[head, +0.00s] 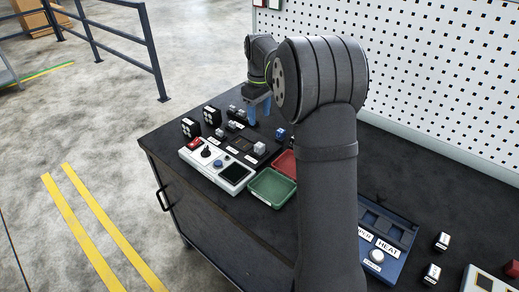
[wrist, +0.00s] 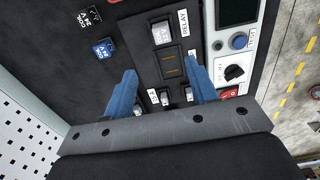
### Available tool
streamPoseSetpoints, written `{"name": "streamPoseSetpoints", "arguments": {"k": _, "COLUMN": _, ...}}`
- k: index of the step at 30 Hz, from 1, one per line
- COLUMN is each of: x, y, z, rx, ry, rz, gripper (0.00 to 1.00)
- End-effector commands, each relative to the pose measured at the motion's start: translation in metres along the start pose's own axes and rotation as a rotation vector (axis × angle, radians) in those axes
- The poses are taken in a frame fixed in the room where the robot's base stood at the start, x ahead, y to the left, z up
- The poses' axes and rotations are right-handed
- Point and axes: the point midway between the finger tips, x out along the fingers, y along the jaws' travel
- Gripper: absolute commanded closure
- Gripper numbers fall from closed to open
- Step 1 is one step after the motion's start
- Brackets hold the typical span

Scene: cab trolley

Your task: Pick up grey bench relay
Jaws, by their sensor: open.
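A black panel (wrist: 174,68) with a "RELAY" label lies below my gripper (wrist: 161,78). A grey-topped block (wrist: 161,32) sits in it beside that label. Several smaller grey blocks (wrist: 165,97) stand at the panel's other end, partly hidden by the gripper. In the head view, one grey block (head: 259,148) is at the panel's near right end and others (head: 232,126) are further back. I cannot tell for sure which is the bench relay. My gripper, also in the head view (head: 259,110), has two blue fingers apart, with nothing between them, above the panel.
A white control box (head: 218,165) with knob and buttons stands at the trolley's left edge. A green tray (head: 272,187) and red tray (head: 285,163) lie nearby. A blue cube (head: 281,133) stands beside the panel. A blue labelled case (head: 385,235) is at right. A perforated wall (head: 440,80) rises behind.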

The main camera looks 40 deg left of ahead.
Motion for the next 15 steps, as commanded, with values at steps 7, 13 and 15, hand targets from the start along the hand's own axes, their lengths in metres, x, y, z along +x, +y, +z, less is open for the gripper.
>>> {"name": "streamPoseSetpoints", "arguments": {"k": 7, "x": 0.054, "y": -0.001, "z": 0.001, "rx": 0.0, "ry": -0.002, "rz": -0.003, "gripper": 0.47}}
{"name": "streamPoseSetpoints", "arguments": {"k": 13, "x": 0.075, "y": 0.0, "z": 0.001, "rx": 0.0, "ry": 0.0, "rz": -0.001, "gripper": 0.47}}
{"name": "streamPoseSetpoints", "arguments": {"k": 15, "x": 0.079, "y": -0.001, "z": 0.001, "rx": 0.0, "ry": 0.0, "rz": -0.001, "gripper": 0.47}}
